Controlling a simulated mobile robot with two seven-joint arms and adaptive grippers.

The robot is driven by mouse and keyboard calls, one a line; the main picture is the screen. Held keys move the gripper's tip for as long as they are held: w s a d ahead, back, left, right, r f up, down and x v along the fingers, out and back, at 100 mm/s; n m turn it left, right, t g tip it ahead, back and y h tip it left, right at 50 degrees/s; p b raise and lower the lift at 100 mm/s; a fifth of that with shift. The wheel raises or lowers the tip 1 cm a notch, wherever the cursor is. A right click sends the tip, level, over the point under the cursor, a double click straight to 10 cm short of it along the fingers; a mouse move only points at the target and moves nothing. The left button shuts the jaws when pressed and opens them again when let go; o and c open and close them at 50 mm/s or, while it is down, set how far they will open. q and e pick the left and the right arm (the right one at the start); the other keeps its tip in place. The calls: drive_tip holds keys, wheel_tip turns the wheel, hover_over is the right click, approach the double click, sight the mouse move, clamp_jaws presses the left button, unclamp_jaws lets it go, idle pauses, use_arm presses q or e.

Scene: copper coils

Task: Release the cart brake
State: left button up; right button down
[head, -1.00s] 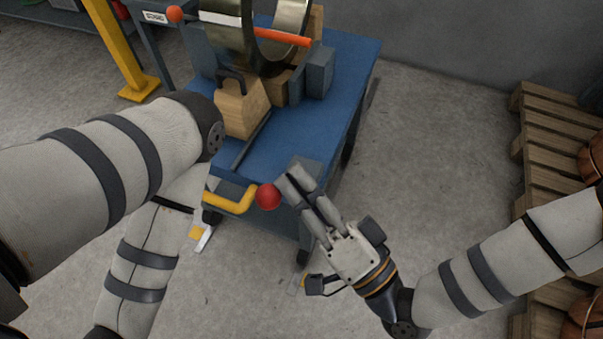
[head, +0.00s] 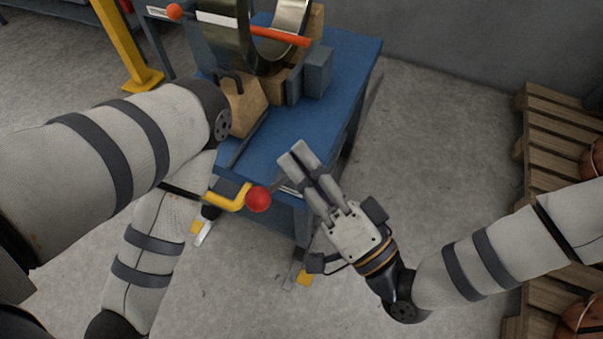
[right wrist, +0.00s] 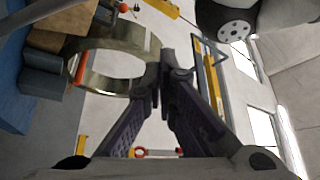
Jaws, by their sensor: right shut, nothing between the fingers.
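The cart (head: 358,75) has a blue top and carries a large metal coil. At its near end, a bent yellow lever (head: 231,203) ends in a red ball (head: 258,199). My left arm hides part of that side. My right gripper (head: 296,158) is shut and empty. Its fingertips are up and to the right of the red ball, apart from it in the picture, over the cart's near end. In the right wrist view, the shut fingers (right wrist: 166,75) meet in front of the coil (right wrist: 120,65). My left gripper is out of view.
A wooden block with a dark handle (head: 241,103) and an orange-red bar (head: 270,35) are on the cart. A yellow post (head: 122,45) stands at the back left. A wooden pallet (head: 548,125) is at the right. Floor between cart and pallet is clear.

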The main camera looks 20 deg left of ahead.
use_arm(q)
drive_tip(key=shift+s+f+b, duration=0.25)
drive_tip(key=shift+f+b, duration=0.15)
drive_tip(key=shift+b, duration=0.15)
use_arm(e)
drive_tip(key=v, duration=1)
drive_tip(key=shift+f, duration=0.3)
drive_tip(key=shift+w, duration=0.1)
drive_tip(key=s+d+f+g+h+p, duration=0.85)
drive_tip(key=s+d+f+h, duration=0.25)
drive_tip(key=s+h, duration=0.15)
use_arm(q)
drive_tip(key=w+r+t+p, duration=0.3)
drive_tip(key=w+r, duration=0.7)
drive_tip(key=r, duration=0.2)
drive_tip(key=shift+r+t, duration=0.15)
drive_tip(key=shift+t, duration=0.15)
use_arm(e)
drive_tip(key=s+d+r+g+h, duration=0.1)
drive_tip(key=s+d+g+h, duration=0.1)
drive_tip(key=s+d, duration=0.4)
drive_tip(key=s+d+r+m+g+h, duration=0.1)
drive_tip(key=s+d+r+g+h, duration=0.1)
drive_tip(key=s+d+h, duration=0.2)
drive_tip(key=s+d, duration=0.2)
drive_tip(key=d, duration=0.1)
drive_tip(key=shift+s+d+r, duration=0.2)
drive_tip(key=shift+s+d, duration=0.05)
drive_tip(key=shift+s, duration=0.15)
